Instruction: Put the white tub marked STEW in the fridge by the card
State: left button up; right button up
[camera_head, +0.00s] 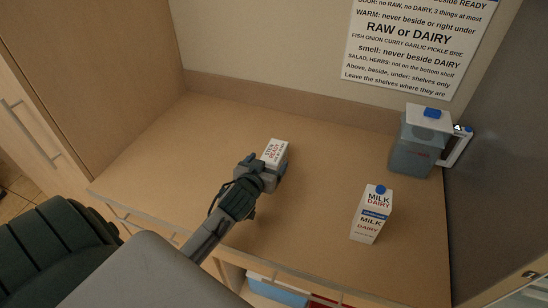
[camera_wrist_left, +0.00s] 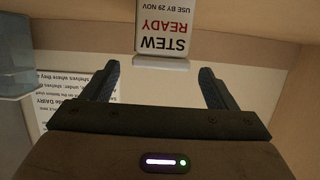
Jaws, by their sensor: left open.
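The white tub (camera_head: 276,150) stands on the wooden counter. In the left wrist view the tub (camera_wrist_left: 164,28) shows upside-down print: STEW, READY in red, USE BY 29 NOV. My left gripper (camera_head: 265,172) is open at the tub's near side and partly hides it in the head view. In the wrist view the tub lies ahead of the open fingers (camera_wrist_left: 158,72), in line with the gap; I cannot tell whether they touch it. The card (camera_head: 415,45) hangs on the back wall, its top cut off. My right gripper is not in view. No fridge interior shows.
A milk carton (camera_head: 371,215) marked DAIRY stands right of the tub. A lidded jug (camera_head: 415,145) stands at the back right, near a tall grey panel (camera_head: 505,150). The counter's (camera_head: 150,150) left part is clear. An open space with a blue thing (camera_head: 277,291) shows below its front edge.

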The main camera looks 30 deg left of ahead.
aim_at(272, 155)
pick_arm(q)
jog(key=p+x, duration=0.2)
jog(key=x, duration=0.2)
jog(key=shift+w+a+r, duration=0.1)
jog(key=shift+w+a, duration=0.05)
jog(key=shift+w, duration=0.05)
jog(key=shift+w+f, duration=0.3)
jog(key=shift+w, duration=0.15)
jog(key=c, duration=1.3)
jog(key=shift+c, duration=0.4)
jog(key=shift+a+r, duration=0.1)
jog(key=shift+r, duration=0.1)
